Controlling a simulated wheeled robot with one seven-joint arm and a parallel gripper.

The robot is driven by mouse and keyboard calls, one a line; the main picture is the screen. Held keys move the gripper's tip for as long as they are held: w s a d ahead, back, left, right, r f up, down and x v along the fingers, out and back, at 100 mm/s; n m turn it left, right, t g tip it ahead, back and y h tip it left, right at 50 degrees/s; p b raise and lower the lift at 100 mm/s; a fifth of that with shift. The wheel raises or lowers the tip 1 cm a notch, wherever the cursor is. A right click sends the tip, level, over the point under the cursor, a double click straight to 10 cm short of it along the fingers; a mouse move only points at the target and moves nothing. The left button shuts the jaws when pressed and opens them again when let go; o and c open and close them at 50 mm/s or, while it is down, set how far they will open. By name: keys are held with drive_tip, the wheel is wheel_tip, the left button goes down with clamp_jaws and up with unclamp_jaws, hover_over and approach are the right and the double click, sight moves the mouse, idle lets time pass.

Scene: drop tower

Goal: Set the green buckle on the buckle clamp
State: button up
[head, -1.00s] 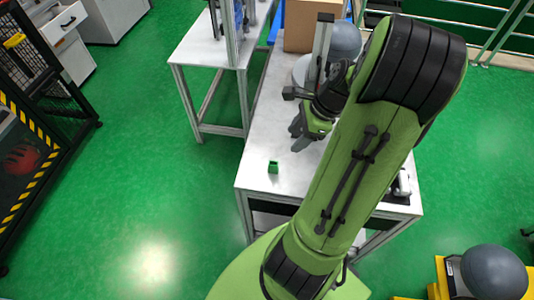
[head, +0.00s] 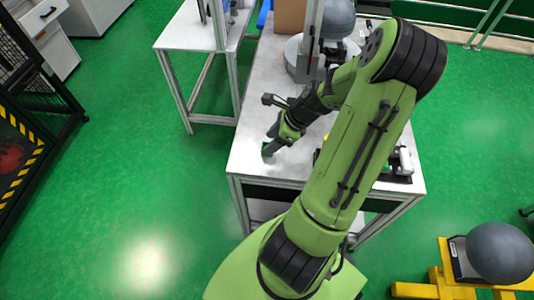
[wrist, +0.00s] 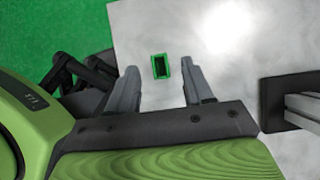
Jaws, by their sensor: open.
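The green buckle (head: 267,151) is a small hollow block on the pale table near its left edge. In the wrist view the buckle (wrist: 155,66) shows between the two grey fingers, standing on the table. My gripper (head: 272,142) is open and empty, right at the buckle; its fingers partly hide it in the head view. In the wrist view my gripper (wrist: 160,80) has a finger either side of the buckle, with gaps on both sides. I cannot make out the buckle clamp for certain; a black-based device (head: 402,164) at the table's right is partly hidden by my arm.
The pale table (head: 255,115) is clear around the buckle. A metal post (head: 311,40), a grey domed object (head: 338,20) and a cardboard box (head: 290,15) stand at the back. A second table (head: 190,30) stands to the left.

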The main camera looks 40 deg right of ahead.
drive_tip(key=shift+w+a+f, duration=0.15)
drive_tip(key=shift+w+f, duration=0.05)
drive_tip(key=shift+f, duration=0.35)
drive_tip(key=shift+r, duration=0.15)
clamp_jaws()
wheel_tip(320, 180, up, 10)
drive_tip(key=p, duration=0.4)
drive_tip(key=shift+p, duration=0.35)
